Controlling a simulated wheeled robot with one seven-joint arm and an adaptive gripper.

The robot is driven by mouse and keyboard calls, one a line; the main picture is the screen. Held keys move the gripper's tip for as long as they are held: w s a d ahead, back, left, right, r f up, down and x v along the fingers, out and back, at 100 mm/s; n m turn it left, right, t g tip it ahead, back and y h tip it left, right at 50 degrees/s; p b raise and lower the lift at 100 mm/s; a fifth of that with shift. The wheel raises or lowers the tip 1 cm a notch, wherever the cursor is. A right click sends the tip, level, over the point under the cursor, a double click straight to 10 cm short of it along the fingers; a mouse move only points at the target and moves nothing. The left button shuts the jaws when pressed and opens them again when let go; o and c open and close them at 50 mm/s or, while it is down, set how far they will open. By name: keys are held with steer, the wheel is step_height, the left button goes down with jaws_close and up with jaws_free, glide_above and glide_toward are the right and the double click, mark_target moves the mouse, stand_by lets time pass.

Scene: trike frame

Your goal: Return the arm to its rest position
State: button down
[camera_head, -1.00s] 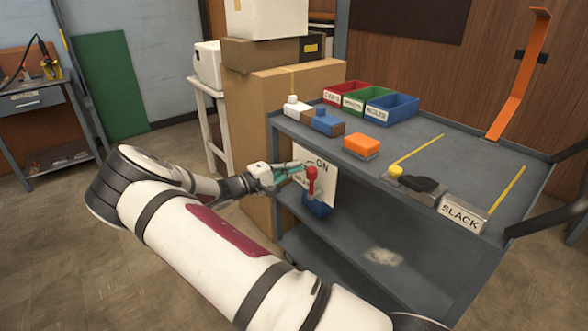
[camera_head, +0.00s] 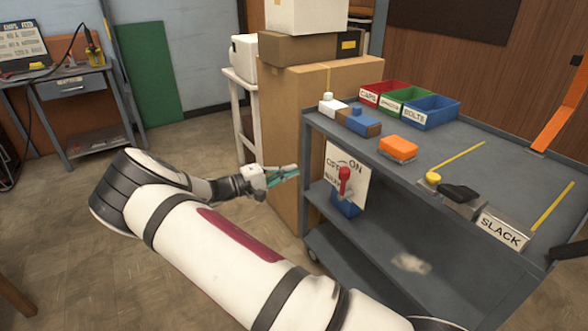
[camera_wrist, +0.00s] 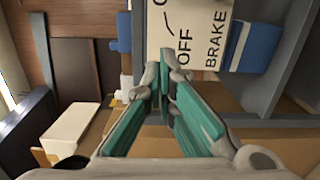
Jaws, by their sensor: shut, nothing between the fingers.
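My arm reaches across the front of the head view, and my gripper (camera_head: 296,172) is at its far end, left of the cart's sign. Its teal fingers are shut with nothing between them; they also show in the wrist view (camera_wrist: 160,82). The red lever (camera_head: 344,180) stands in front of the white ON/OFF brake sign (camera_head: 357,192) on the cart's side. The gripper is apart from the lever, with a gap between them. The sign also shows in the wrist view (camera_wrist: 200,30), beyond the fingertips.
The grey cart (camera_head: 440,155) carries red, green and blue bins (camera_head: 432,112), an orange block (camera_head: 398,147) and a SLACK label (camera_head: 500,232). Stacked cardboard boxes (camera_head: 285,110) stand behind the gripper. A desk (camera_head: 75,88) stands at the back left. Floor left of my arm is open.

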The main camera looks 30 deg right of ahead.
stand_by(0.4)
steer(key=s+a+r+m+g+y, duration=0.1)
steer(key=s+a+r+g+y, duration=0.1)
steer(key=s+r+y, duration=0.7)
steer(key=s+a+r+m+g+y, duration=0.1)
steer(key=s+a+r+m+y, duration=0.2)
steer(key=s, duration=1)
steer(key=s+a+r+n+t+y, duration=0.25)
steer(key=s+a, duration=0.35)
steer(key=s, duration=0.6)
steer(key=s+a+r+n+t+y, duration=0.25)
steer(key=s+a+y, duration=0.2)
steer(key=s, duration=0.75)
step_height(320, 180, up, 24)
steer(key=t+h+p, duration=0.1)
steer(key=t+p, duration=0.2)
steer(key=p, duration=1.8)
steer(key=shift+w+a+f+m, duration=0.15)
steer(key=shift+w+a+m, duration=0.1)
steer(key=shift+w+m, duration=0.15)
